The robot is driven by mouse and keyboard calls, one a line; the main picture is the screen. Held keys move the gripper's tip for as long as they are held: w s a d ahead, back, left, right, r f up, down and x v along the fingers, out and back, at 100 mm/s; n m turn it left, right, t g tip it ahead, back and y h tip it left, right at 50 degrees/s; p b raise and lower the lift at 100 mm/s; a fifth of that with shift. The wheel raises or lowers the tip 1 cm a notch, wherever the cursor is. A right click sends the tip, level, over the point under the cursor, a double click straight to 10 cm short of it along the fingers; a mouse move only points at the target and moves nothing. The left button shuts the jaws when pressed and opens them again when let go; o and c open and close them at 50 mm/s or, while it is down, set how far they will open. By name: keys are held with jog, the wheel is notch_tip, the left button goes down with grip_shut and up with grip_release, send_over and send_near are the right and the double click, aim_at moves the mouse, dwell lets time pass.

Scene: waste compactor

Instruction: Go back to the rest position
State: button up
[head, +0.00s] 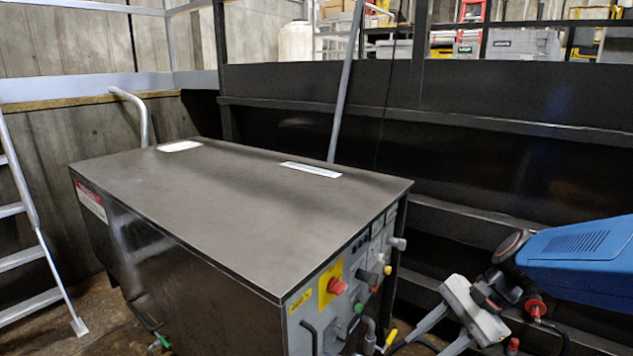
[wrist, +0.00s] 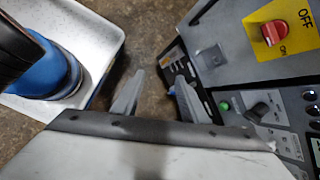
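My gripper (head: 424,346) is at the lower right of the head view, beside the front panel of the waste compactor (head: 235,205). It points down and to the left, with its two grey fingers apart. In the wrist view my gripper (wrist: 160,82) also shows a gap between the fingers, with nothing held. The panel carries a red rotary switch (head: 337,286) on a yellow plate, seen also in the wrist view (wrist: 270,33). A green button (wrist: 224,106) and a dark knob (wrist: 257,112) are to the right of the fingers there. No finger visibly touches the panel.
The compactor's flat top is clear except for two white labels (head: 310,170). A yellow-tipped handle (head: 391,337) sticks out low by the panel. Dark steel beams (head: 480,215) stand behind my arm. A metal ladder (head: 30,250) is at the far left.

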jog(key=s+d+r+n+t+h, duration=0.4)
jog(key=s+d+n+h, duration=0.3)
jog(key=n, duration=0.6)
jog(key=shift+s+t, duration=0.3)
jog(key=shift+s, duration=0.3)
jog(key=shift+r, duration=0.1)
